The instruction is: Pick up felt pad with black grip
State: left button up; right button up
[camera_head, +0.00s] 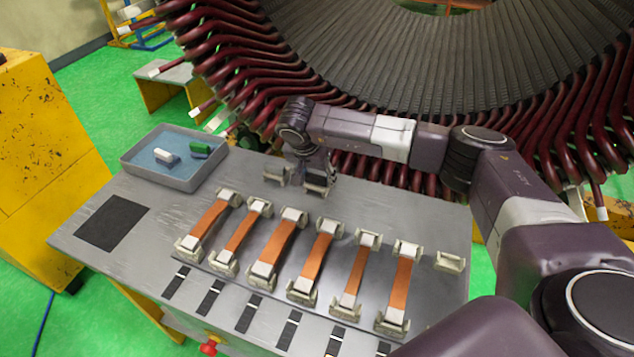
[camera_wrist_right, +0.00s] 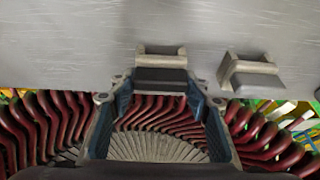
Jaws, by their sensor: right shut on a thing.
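My right gripper (camera_head: 316,180) points down at the back of the grey workbench, over a small metal holder (camera_head: 315,191). In the right wrist view, its blue-lined fingers (camera_wrist_right: 160,84) are closed on the sides of a dark block (camera_wrist_right: 160,76), which looks like the black grip of the felt pad. The block sits at a pale metal holder (camera_wrist_right: 160,56), and I cannot tell whether it is clear of it. The felt itself is hidden. My left gripper is not in view.
A second holder (camera_head: 275,175) stands close to the left of the gripper. Several copper strips (camera_head: 275,247) in clamps fill the bench front. A grey tray (camera_head: 180,182) holds a white and a green item. The large stator (camera_head: 440,50) with dark red coil ends rises just behind.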

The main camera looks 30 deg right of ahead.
aim_at(317, 175)
jog(key=shift+c, duration=1.3)
jog(key=shift+w+r, duration=0.1)
jog(key=shift+r, duration=0.4)
notch_tip(317, 175, up, 19)
jog(key=b, duration=0.4)
